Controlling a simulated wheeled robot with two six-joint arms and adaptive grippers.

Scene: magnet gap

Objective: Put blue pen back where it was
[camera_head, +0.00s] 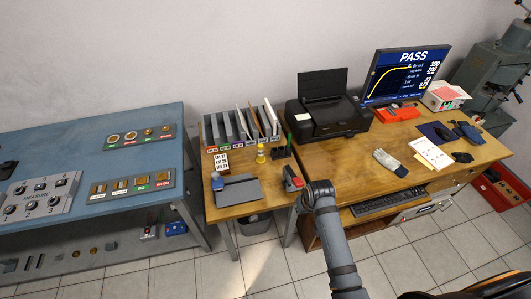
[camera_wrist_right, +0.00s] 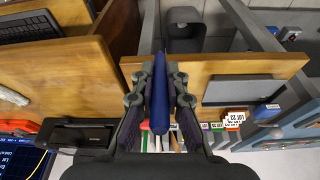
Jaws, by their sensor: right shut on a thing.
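The blue pen (camera_wrist_right: 160,95) is between the two fingers of my right gripper (camera_wrist_right: 160,75) in the right wrist view. The gripper is shut on it, and its long blue body points away from the camera. In the head view my right arm reaches in from the bottom to the front edge of the wooden tables; I cannot make out the pen there. A dark pen holder (camera_head: 281,153) with a green pen (camera_head: 289,140) stands on the small wooden table, behind and left of my right wrist. My left gripper is not in view.
The small wooden table (camera_head: 236,209) also holds a file rack (camera_head: 227,127), a yellow-topped bottle (camera_head: 260,153), a grey flat pad (camera_head: 239,190) and a red-and-grey item (camera_head: 292,179). A printer (camera_head: 327,118) and glove (camera_head: 389,161) are to the right. A blue bench (camera_head: 85,140) is left.

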